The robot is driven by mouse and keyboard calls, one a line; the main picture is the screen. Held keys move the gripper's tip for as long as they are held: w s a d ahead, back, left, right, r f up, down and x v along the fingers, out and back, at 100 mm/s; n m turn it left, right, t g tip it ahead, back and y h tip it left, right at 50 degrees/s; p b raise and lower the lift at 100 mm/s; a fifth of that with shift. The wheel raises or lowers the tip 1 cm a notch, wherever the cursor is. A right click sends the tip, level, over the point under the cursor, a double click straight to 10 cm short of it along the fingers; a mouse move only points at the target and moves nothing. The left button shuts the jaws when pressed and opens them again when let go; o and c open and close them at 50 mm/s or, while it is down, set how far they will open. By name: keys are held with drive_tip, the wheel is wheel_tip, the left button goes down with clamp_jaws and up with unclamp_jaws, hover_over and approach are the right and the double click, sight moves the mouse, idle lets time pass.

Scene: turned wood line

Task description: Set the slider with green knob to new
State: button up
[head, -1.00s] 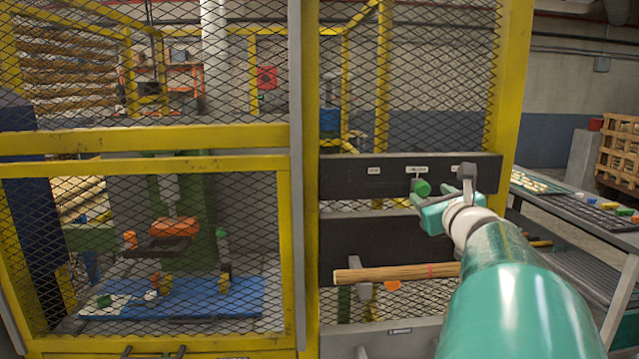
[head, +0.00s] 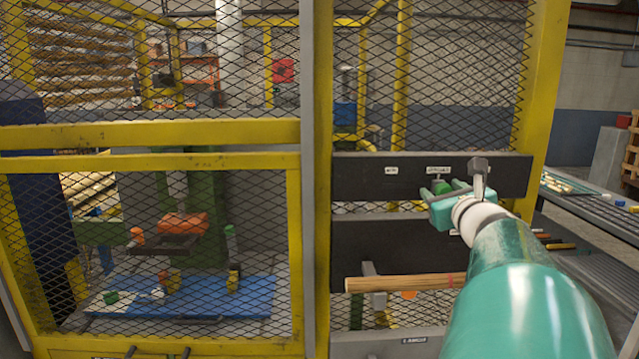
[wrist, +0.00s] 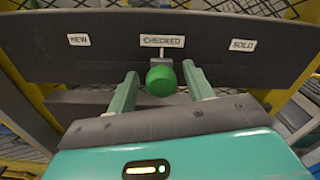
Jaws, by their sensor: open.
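The green knob (wrist: 161,81) of the slider hangs below the "CHECKED" label (wrist: 162,41) in the wrist view. The "NEW" label (wrist: 79,40) is to the left and the "SOLD" label (wrist: 242,45) to the right on the dark board (wrist: 215,62). My gripper (wrist: 158,84) is open, with one finger on each side of the knob and gaps showing. In the head view the knob (head: 441,187) shows at my gripper (head: 447,190), in front of the dark board (head: 365,188). A finger partly hides the knob there.
A yellow mesh guard fence (head: 309,120) stands left of and behind the board. A wooden rod (head: 400,284) lies below it. A grey table (head: 590,205) with small parts stands at the right.

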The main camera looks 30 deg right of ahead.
sight(387, 186)
drive_tip(key=shift+w+d, duration=0.15)
drive_tip(key=shift+d, duration=0.1)
drive_tip(key=shift+a+r, duration=0.1)
drive_tip(key=shift+a, duration=0.05)
drive_tip(key=c, duration=0.4)
clamp_jaws()
drive_tip(key=w+a, duration=0.1)
drive_tip(key=a, duration=0.2)
drive_tip(key=w+a, duration=0.2)
drive_tip(key=a, duration=0.1)
drive_tip(key=w+a, duration=0.2)
drive_tip(key=a, duration=0.1)
drive_tip(key=shift+w, duration=0.25)
drive_tip(key=shift+a, duration=0.1)
drive_tip(key=shift+o, duration=2)
unclamp_jaws()
drive_tip(key=shift+w, duration=0.1)
drive_tip(key=shift+s, duration=0.2)
